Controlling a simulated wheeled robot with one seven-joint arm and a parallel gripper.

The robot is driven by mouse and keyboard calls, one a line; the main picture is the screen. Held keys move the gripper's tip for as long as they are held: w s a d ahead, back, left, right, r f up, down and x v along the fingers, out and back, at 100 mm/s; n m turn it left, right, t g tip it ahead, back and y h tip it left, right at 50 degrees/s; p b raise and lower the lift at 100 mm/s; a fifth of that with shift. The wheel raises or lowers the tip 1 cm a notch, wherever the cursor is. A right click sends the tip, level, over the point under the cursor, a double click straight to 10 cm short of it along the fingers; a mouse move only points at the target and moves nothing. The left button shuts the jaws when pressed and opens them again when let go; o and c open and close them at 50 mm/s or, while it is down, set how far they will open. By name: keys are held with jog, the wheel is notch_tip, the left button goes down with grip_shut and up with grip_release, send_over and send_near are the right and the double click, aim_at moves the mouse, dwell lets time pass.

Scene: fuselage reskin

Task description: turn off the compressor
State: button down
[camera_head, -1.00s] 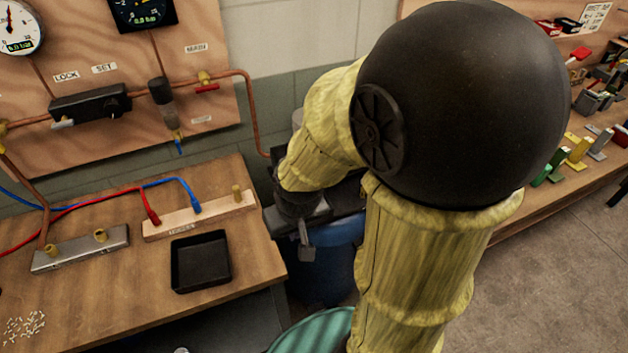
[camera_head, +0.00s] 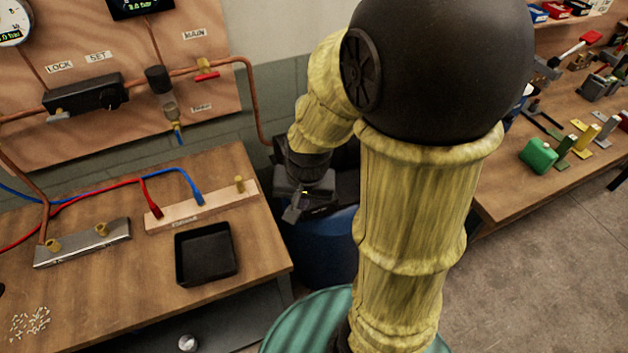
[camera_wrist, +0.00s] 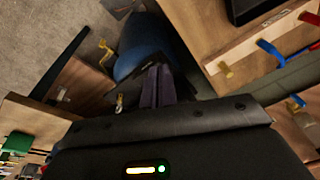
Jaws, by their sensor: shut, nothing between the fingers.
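A blue rounded tank (camera_head: 325,252) with a dark top, which looks like the compressor, stands on the floor between the two benches. My arm and gripper hide much of it, and I cannot make out a switch. My gripper (camera_head: 291,214) is over the near left part of the dark top, pointing down and left. In the wrist view its fingers (camera_wrist: 155,78) are together and empty, in front of the blue tank (camera_wrist: 136,58). I cannot tell whether they touch it.
The left bench (camera_head: 100,290) carries a black tray (camera_head: 233,255) and a wooden strip (camera_head: 160,219) with red and blue hoses. Copper pipes and a red-handled valve (camera_head: 207,76) are on the wall board (camera_head: 60,140). The right bench (camera_head: 490,190) holds a green block (camera_head: 538,156).

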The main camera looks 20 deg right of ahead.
jog(key=w+d+m+p, duration=0.3)
jog(key=w+m, duration=0.3)
jog(key=m, duration=0.9)
jog(key=w+d+m+g+p, duration=0.1)
jog(key=w+d+m+p, duration=0.2)
jog(key=m, duration=1.3)
jog(key=w+d, duration=0.3)
jog(key=shift+w+f, duration=0.25)
jog(key=shift+f, duration=0.15)
jog(key=shift+d, duration=0.1)
jog(key=f, duration=0.4)
jog(key=w+f+p, duration=0.1)
jog(key=f, duration=0.4)
jog(key=f+p, duration=0.1)
jog(key=f, duration=0.4)
jog(key=shift+w, duration=0.35)
